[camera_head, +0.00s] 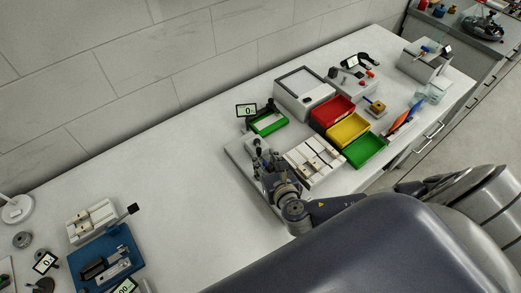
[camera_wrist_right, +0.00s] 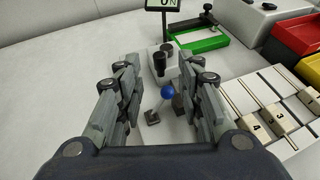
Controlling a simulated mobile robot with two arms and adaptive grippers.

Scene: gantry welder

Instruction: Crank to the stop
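Beyond the fingertips stands a light block with two black upright knobs (camera_wrist_right: 160,62). I cannot tell which of these parts is the crank. The fingers appear to hold nothing. My left gripper is in neither view.
A white fixture with several rods (camera_head: 315,162) lies right of the gripper. A green frame (camera_head: 268,124) with a small display (camera_head: 246,110) stands behind. Red (camera_head: 334,110), yellow (camera_head: 348,130) and green (camera_head: 365,150) bins stand farther right. Bench left of the gripper is clear.

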